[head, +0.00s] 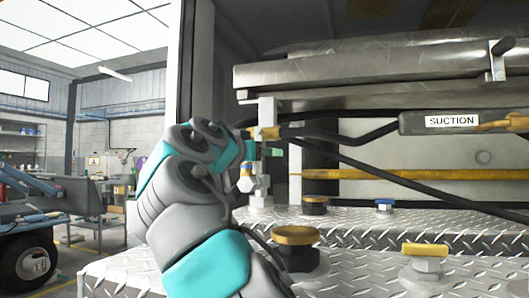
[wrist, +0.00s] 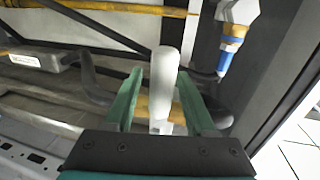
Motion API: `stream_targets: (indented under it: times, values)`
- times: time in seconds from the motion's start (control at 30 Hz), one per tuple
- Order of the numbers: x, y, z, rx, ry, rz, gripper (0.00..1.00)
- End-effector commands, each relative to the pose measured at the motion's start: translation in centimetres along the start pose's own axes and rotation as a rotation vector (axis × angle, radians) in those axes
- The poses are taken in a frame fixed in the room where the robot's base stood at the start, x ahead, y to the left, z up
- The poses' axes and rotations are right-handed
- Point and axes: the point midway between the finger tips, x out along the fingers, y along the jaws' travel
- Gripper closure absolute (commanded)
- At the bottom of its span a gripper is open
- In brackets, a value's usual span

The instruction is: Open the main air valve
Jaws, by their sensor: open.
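In the wrist view, a pale, rounded lever (wrist: 165,80) stands upright between the fingers of my gripper (wrist: 158,74). It looks like the handle of the main air valve, but no label on it can be read. My gripper is open, with a green finger on each side of the lever; contact cannot be made out. In the head view, my gripper (head: 262,151) is mostly hidden behind my arm, near a brass fitting (head: 268,132) on a grey block. The lever is not clear there.
Diamond-plate decking (head: 350,224) carries yellow-capped fittings (head: 296,235). A blue-and-brass fitting (wrist: 230,45) hangs close to the right finger. A dark frame edge (wrist: 290,85) stands farther right.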

Motion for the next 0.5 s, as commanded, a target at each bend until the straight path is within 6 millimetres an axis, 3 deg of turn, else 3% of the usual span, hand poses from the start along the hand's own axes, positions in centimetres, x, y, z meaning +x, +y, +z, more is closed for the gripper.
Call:
stream_targets:
  times: [0.2,0.5]
  values:
    - [0.07,0.00,0.03,0.000,0.000,0.000,0.44]
    - [0.07,0.00,0.06,0.000,-0.001,0.000,0.78]
